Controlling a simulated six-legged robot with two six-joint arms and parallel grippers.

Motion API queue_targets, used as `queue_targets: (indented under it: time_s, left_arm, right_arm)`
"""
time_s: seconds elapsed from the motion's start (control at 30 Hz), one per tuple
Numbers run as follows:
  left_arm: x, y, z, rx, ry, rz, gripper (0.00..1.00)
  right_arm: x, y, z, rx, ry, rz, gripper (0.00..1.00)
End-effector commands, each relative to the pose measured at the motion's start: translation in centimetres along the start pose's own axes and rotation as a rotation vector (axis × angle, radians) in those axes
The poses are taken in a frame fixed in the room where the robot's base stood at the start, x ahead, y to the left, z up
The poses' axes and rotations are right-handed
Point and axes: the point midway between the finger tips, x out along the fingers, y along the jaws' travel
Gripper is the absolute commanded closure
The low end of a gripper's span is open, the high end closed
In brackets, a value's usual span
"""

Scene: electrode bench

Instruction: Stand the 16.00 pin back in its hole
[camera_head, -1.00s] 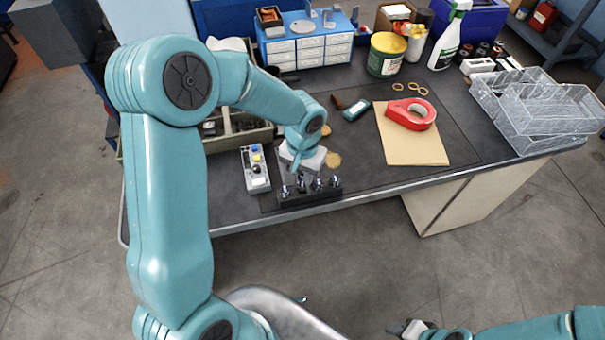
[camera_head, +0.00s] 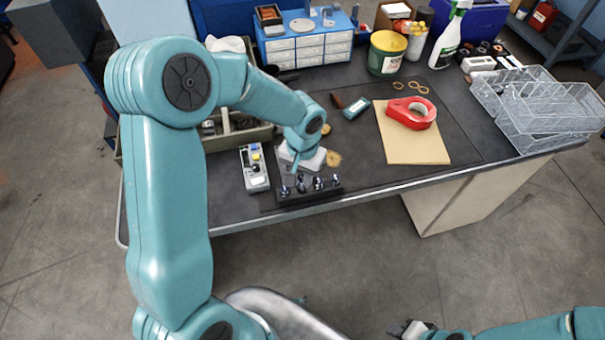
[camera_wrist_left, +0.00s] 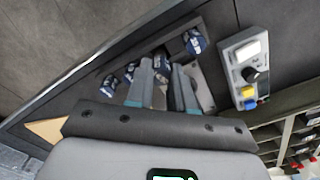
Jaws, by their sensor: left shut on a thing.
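A black block (camera_head: 312,195) with several dark, blue-topped pins stands at the bench's front edge in the head view. My left gripper (camera_head: 297,175) is low over the block, near its left part. In the left wrist view its two grey fingers (camera_wrist_left: 166,88) are close together and shut on a pin (camera_wrist_left: 162,67) between them. Other pins show beside the fingers, one (camera_wrist_left: 194,41) to the right and others (camera_wrist_left: 118,78) to the left. The size markings are too small to read, and the fingers hide the held pin's lower end. My right gripper (camera_head: 405,328) is low at the bottom right, away from the bench.
A grey device (camera_head: 254,170) with a yellow button stands just left of the block. A green-grey tray (camera_head: 240,135) lies behind it. The mat between block and board is clear.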

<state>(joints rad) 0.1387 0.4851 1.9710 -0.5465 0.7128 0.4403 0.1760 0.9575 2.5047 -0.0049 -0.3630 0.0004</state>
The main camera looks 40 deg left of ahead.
Motion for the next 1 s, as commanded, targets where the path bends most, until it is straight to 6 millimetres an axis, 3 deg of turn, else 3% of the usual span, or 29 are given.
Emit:
queue_targets:
  time_s: [1.0]
  left_arm:
    - [2.3,0.0,0.0,0.000,0.001,0.000,1.00]
  right_arm:
    - [2.2,0.8,-0.1,0.000,0.000,0.000,0.57]
